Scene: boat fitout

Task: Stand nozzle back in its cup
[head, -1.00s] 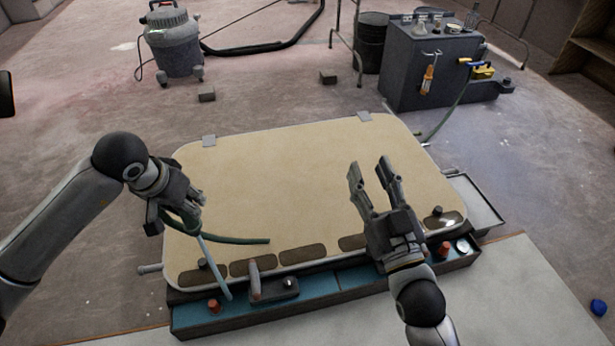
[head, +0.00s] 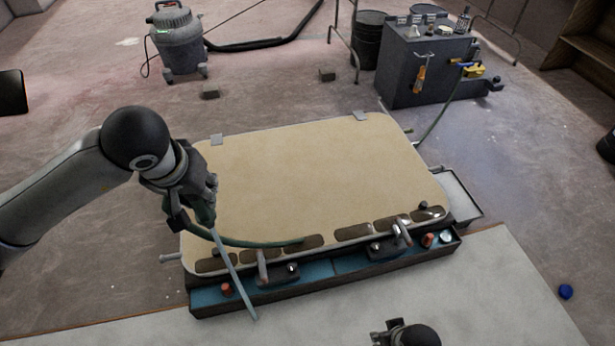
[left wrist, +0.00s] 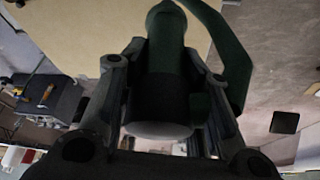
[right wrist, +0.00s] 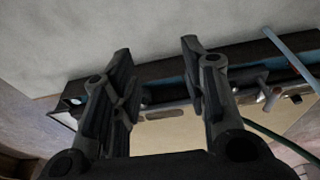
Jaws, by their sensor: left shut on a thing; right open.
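My left gripper (head: 202,205) is shut on the nozzle, above the front left of the tan board. The nozzle's pale blue tube (head: 234,273) slants down and right past the board's front edge. Its dark green body (left wrist: 165,65) sits between the fingers in the left wrist view, and a green hose (head: 262,242) trails over the board. My right gripper (right wrist: 160,80) is open and empty; in the head view only part of it (head: 390,332) shows at the bottom edge. I cannot tell which fitting is the nozzle's cup; a round white-topped one (head: 446,237) stands at the tray's right end.
The tan board (head: 320,185) lies over a blue-lined tray (head: 330,270) with handles and red knobs (head: 226,288). A metal side tray (head: 460,195) is at right. A grey cabinet (head: 410,75), a bucket and a vacuum (head: 178,42) stand behind on open floor.

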